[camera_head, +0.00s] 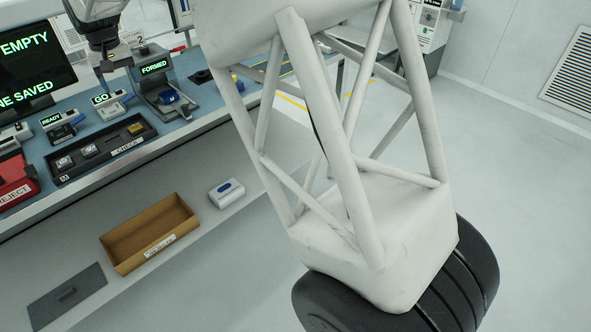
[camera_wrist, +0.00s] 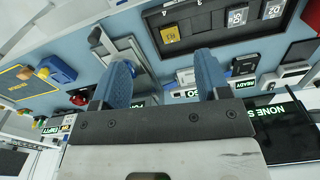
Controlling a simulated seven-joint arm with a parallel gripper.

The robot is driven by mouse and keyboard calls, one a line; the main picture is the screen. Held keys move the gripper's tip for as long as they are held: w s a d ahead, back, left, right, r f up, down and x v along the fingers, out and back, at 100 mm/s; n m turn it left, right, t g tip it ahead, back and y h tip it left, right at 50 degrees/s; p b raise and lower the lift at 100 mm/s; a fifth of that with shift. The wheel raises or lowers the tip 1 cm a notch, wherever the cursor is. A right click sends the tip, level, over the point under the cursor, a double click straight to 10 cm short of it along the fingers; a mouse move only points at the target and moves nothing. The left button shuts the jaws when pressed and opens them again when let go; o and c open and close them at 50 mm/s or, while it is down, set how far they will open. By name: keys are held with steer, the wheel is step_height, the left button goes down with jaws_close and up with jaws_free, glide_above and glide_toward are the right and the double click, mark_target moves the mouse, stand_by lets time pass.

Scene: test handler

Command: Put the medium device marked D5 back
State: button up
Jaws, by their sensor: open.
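The black tray (camera_head: 112,150) marked M and CHECK lies on the blue bench and holds two grey devices and a yellow one. The left grey device (camera_head: 65,161) and the right grey device (camera_head: 90,150) sit in its left part; the yellow device (camera_head: 135,128) sits at its right end. The tray (camera_wrist: 200,42) also shows upside down in the wrist view. My gripper (camera_wrist: 165,68) is open with nothing visible between its blue fingers, above the bench beside the tray.
The FORMED station (camera_head: 155,68) holds a blue part. The GO unit (camera_head: 110,108), READY unit (camera_head: 58,130) and red REJECT box (camera_head: 17,185) stand around the tray. A cardboard box (camera_head: 150,232) and a white device (camera_head: 227,193) are on the lower shelf. A screen (camera_head: 30,55) reads EMPTY.

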steer(key=s+d+r+m, duration=0.1)
steer(key=s+d+r, duration=0.2)
steer(key=d, duration=1)
steer(key=s+d+r+m, duration=0.1)
steer(key=s+d+r, duration=0.1)
steer(key=d, duration=1.1)
steer(key=s+d+r+m, duration=0.2)
steer(key=s+d+r, duration=0.1)
steer(key=d, duration=1)
steer(key=s+d+f+m+t, duration=0.2)
steer(key=s+d, duration=1)
steer(key=d, duration=0.3)
steer(key=s+d+f+m, duration=0.1)
steer(key=s+d+f, duration=0.2)
steer(key=s+d, duration=0.2)
steer(key=s+d+f, duration=0.4)
steer(key=s+d, duration=0.1)
steer(key=s, duration=0.6)
steer(key=shift+d+m, duration=0.4)
